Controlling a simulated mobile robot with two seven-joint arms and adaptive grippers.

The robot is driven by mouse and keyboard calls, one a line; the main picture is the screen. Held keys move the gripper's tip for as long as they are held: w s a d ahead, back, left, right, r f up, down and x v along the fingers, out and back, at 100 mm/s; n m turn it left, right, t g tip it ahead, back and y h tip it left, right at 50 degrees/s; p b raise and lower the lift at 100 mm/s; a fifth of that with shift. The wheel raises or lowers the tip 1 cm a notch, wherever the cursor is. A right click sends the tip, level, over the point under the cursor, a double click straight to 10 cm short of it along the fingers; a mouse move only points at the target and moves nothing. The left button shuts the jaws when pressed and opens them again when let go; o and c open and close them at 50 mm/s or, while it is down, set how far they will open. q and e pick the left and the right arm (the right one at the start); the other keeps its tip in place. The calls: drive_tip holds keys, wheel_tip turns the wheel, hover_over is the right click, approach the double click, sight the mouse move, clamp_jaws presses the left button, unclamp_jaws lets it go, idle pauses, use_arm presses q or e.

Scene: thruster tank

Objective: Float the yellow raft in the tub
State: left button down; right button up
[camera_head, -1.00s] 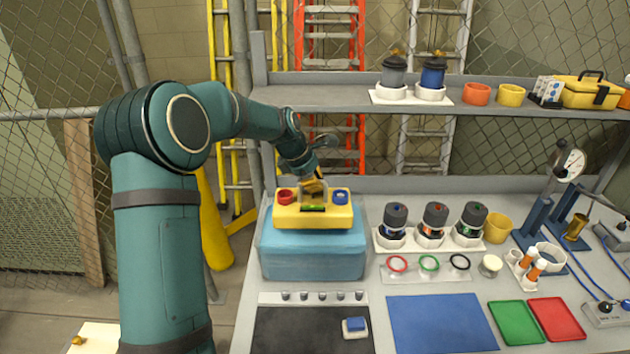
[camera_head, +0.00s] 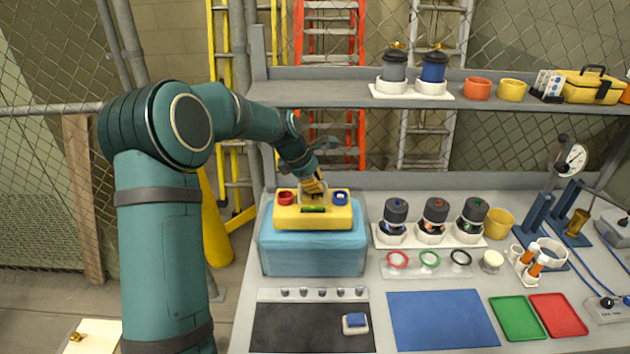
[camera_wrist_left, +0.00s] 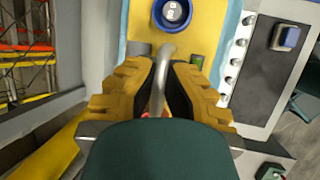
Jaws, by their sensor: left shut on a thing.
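The yellow raft (camera_head: 288,219) is at the light-blue tub (camera_head: 312,262), over its top, and looks level. It carries a red ring (camera_head: 286,198), a blue ring (camera_head: 341,198) and a small green-marked level. My left gripper (camera_head: 313,186) is above the raft's middle, shut on its grey handle. In the left wrist view, the yellow fingers (camera_wrist_left: 160,90) close on the curved grey handle (camera_wrist_left: 158,85), with the raft's yellow top (camera_wrist_left: 200,35) beyond. The raft hides the tub's inside, so I cannot tell whether it floats or hangs. My right gripper is not in view.
A panel with knobs (camera_head: 313,295) lies in front of the tub. Several dark-capped thrusters (camera_head: 435,215) stand in a white rack to its right. A blue mat (camera_head: 441,321) is clear. A shelf (camera_head: 330,93) runs behind, above the bench.

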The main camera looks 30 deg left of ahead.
sight(320, 201)
use_arm(q)
drive_tip(key=shift+f+b, duration=0.95)
drive_tip(key=shift+f, duration=0.85)
drive_tip(key=c, duration=1.1)
unclamp_jaws()
drive_tip(key=shift+o, duration=0.2)
